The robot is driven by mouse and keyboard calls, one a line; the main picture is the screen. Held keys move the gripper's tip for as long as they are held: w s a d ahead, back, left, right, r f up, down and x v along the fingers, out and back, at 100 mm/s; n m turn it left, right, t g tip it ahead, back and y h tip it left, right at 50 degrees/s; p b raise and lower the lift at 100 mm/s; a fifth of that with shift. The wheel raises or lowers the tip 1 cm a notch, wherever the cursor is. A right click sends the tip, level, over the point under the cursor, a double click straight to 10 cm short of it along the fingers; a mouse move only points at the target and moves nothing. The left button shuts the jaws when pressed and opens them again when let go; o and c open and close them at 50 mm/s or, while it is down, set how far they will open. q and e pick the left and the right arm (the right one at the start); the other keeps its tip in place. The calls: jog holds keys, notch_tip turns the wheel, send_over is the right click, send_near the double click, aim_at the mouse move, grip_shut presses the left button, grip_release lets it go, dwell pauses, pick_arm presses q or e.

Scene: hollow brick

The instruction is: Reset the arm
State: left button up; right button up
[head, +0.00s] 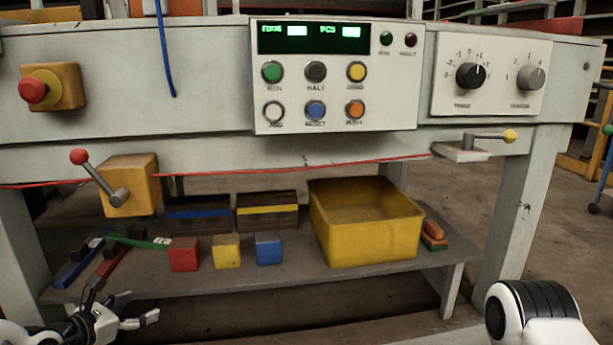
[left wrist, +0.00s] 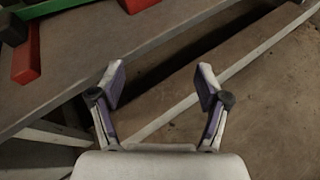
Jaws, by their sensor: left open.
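My left gripper (head: 148,320) is at the bottom left of the head view, low in front of the shelf's front edge. In the left wrist view the left gripper (left wrist: 160,88) has its two fingers spread apart with nothing between them. Below the fingers I see the shelf edge and the floor. A white and black part of my right arm (head: 530,312) shows at the bottom right of the head view. The right gripper is out of view.
The shelf (head: 290,278) holds a red block (head: 184,254), a yellow block (head: 226,250), a blue block (head: 268,248) and a yellow bin (head: 370,240). Above are a control panel (head: 335,115), a red stop button (head: 33,90) and a red-knobbed lever (head: 98,178).

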pick_arm(q)
jog(key=s+d+f+m+g+h+p, duration=0.1)
jog(key=s+d+f+m+g+p, duration=0.1)
jog(key=s+d+f+m+g, duration=0.55)
jog(key=s+d+f+m+g+h+p, duration=0.15)
jog(key=s+d+f+m+g, duration=0.25)
jog(key=s+d+f, duration=0.6)
jog(key=s+a+f+m+g+y+p, duration=0.1)
jog(key=s+a+m+g+y+p, duration=0.2)
jog(key=s+m, duration=0.65)
jog(key=s+a+f+m+g+y, duration=0.25)
jog(key=s+m+y, duration=0.3)
jog(key=s, duration=0.75)
jog(key=w+d+m+t+h, duration=0.2)
jog(key=w+d+m+t, duration=0.1)
jog(key=w+m+t, duration=0.15)
notch_tip(320, 180, up, 38)
jog(key=w+p, duration=0.1)
jog(key=p, duration=3.7)
jog(key=shift+a+r+n+g+p, duration=0.15)
jog(key=shift+n+g+p, duration=0.15)
jog(key=shift+n+g, duration=0.1)
jog(key=shift+w, duration=0.1)
